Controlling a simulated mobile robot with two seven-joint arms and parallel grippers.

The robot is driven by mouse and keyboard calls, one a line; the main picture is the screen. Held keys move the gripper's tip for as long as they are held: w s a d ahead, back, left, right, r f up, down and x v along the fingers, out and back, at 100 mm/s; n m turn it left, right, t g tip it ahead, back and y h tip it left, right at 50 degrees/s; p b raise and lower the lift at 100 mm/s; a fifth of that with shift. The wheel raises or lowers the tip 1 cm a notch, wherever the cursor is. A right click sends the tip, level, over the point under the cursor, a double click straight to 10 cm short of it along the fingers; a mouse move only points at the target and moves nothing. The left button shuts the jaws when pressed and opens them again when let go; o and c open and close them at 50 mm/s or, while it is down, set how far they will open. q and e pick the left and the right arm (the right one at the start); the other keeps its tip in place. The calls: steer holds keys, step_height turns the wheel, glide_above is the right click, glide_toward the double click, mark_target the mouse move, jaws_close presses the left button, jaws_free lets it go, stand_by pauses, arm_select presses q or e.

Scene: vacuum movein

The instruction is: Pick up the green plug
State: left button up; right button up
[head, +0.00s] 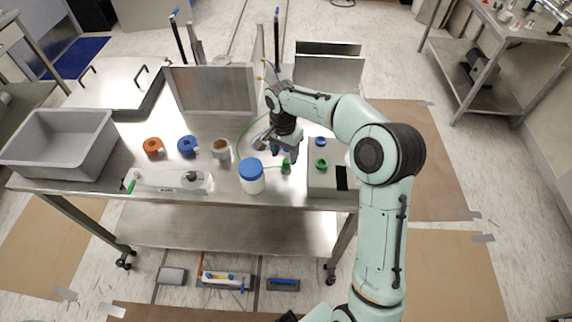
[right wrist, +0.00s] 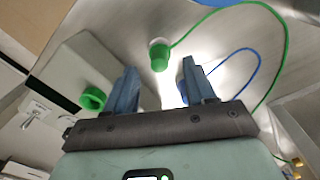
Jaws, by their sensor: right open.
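The green plug (head: 286,168) stands on the steel table near its front edge, with a green cable running from it. In the right wrist view the green plug (right wrist: 159,58) shows beyond the gap between the fingertips, with its cable curving off to the right. My right gripper (head: 284,152) is open and empty, pointing down just above and behind the plug. Its two blue-grey fingers (right wrist: 159,82) are spread apart in the right wrist view, and the plug appears clear of both. My left gripper is out of view.
A grey box with a green socket ring (head: 321,163) and a blue ring (head: 320,141) stands right of the plug. A white jar with a blue lid (head: 251,178) is close on the left. Farther left are a cup (head: 221,150), tape rolls and a grey bin (head: 62,143).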

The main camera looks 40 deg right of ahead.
mark_target(286, 160)
steer(key=f, duration=0.4)
steer(key=shift+d+f, duration=0.15)
steer(key=shift+d, duration=0.1)
jaws_close()
